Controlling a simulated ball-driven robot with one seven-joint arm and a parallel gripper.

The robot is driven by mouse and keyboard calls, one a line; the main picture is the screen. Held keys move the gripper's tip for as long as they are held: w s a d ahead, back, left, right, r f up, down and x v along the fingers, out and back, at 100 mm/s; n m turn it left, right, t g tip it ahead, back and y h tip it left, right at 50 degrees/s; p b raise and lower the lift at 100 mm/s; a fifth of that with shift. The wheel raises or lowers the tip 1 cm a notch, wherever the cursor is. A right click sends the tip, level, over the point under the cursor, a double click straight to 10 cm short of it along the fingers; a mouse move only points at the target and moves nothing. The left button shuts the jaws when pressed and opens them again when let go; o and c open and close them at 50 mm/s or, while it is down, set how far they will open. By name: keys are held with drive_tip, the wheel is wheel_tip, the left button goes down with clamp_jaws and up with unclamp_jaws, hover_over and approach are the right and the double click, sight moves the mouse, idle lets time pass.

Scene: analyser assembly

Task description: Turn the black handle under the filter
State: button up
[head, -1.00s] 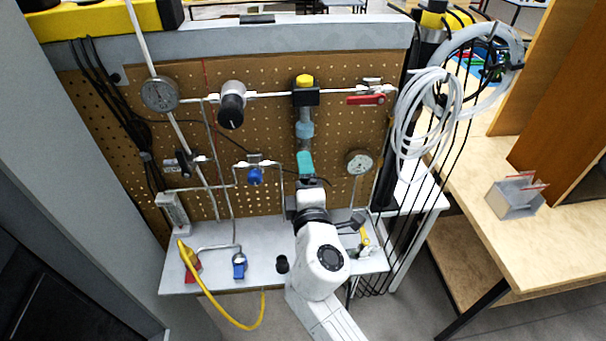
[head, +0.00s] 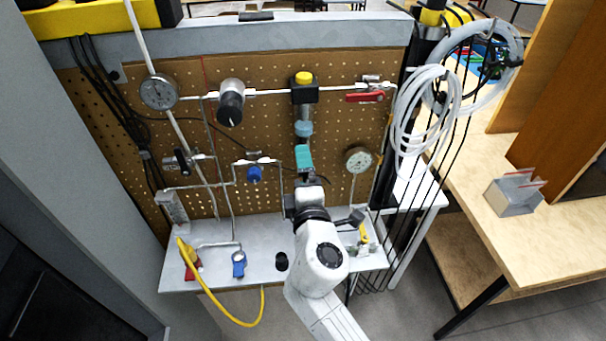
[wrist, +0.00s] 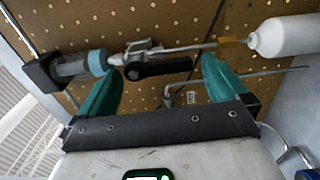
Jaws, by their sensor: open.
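The filter (head: 304,112) hangs on the pegboard in the head view, with a yellow knob and a black block on top. Its pale blue ring also shows in the wrist view (wrist: 97,62). The black handle (wrist: 158,69) sits on a metal valve beside the filter's lower end in the wrist view. It lies lengthwise across the gap between my teal fingers. My gripper (wrist: 161,66) is open, one finger near each end of the handle; I cannot tell if they touch it. In the head view my gripper (head: 304,158) is just below the filter and hides the handle.
A black regulator knob (head: 231,103), a red lever (head: 365,97), a blue knob (head: 254,174) and a gauge (head: 358,160) surround my gripper on the pegboard. A white cylinder (wrist: 288,36) is to the right in the wrist view. A grey shelf (head: 210,270) lies below.

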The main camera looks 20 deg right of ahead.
drive_tip(key=b+v, duration=0.2)
drive_tip(key=v, duration=0.8)
drive_tip(key=shift+s+a, duration=0.15)
drive_tip(key=shift+s, duration=0.25)
drive_tip(key=s+d+f+m+g, duration=1.05)
drive_tip(key=d+f, duration=0.25)
drive_tip(key=f, duration=0.2)
drive_tip(key=s+a+f+m+g+y, duration=0.1)
drive_tip(key=s+f+m+g+y, duration=0.1)
drive_tip(key=s, duration=0.5)
drive_tip(key=s+a+f+m+g+y, duration=0.2)
drive_tip(key=s+f, duration=0.3)
drive_tip(key=s, duration=0.3)
drive_tip(key=shift+a+f+g+y, duration=0.2)
drive_tip(key=shift+f+g+y, duration=0.1)
drive_tip(key=shift+g+y, duration=0.5)
drive_tip(key=shift+m, duration=0.25)
